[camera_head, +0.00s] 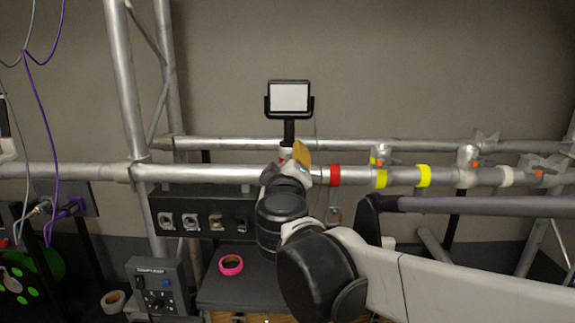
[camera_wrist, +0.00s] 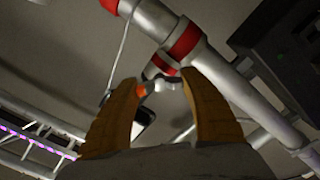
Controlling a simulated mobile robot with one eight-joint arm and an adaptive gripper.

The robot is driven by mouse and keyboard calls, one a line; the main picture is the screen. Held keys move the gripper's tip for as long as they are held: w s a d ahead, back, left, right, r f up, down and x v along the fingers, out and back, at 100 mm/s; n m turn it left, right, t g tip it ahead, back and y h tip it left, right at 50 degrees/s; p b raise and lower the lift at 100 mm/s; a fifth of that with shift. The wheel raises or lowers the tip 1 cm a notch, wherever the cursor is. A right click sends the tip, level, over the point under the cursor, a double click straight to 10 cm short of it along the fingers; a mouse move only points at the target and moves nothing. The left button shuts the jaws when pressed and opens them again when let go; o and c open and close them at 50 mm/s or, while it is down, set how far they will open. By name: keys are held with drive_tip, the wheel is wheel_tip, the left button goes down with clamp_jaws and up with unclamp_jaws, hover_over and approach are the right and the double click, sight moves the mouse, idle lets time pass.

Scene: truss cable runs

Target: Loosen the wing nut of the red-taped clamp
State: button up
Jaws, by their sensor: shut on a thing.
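The red-taped clamp sits on the main pipe; in the wrist view its body (camera_wrist: 157,70) shows beside a red tape band (camera_wrist: 185,43). In the head view, a red band (camera_head: 335,175) lies just right of my gripper (camera_head: 301,155), which hides most of the clamp. In the wrist view, my gripper (camera_wrist: 164,81) has its two tan fingers on either side of the small silver wing nut (camera_wrist: 169,83), shut on it. An orange spot (camera_wrist: 146,88) shows by the left fingertip. The nut's exact angle is unclear.
A lamp with a white face (camera_head: 290,97) stands above the clamp. Other clamps (camera_head: 467,158) with orange marks sit along the pipe to the right, near yellow bands (camera_head: 423,176). A black socket box (camera_head: 205,218) hangs below. A pink tape roll (camera_head: 231,265) lies lower down.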

drive_tip(key=n+b, duration=0.1)
drive_tip(key=n, duration=0.5)
drive_tip(key=shift+n, duration=0.3)
drive_tip(key=n+b, duration=0.1)
drive_tip(key=n, duration=0.4)
drive_tip(key=shift+f, duration=0.1)
drive_tip(key=n+b, duration=0.1)
drive_tip(key=n, duration=0.4)
drive_tip(key=shift+n, duration=0.4)
drive_tip(key=n, duration=0.5)
drive_tip(key=shift+b, duration=0.3)
drive_tip(key=shift+n, duration=0.3)
drive_tip(key=o, duration=1.2)
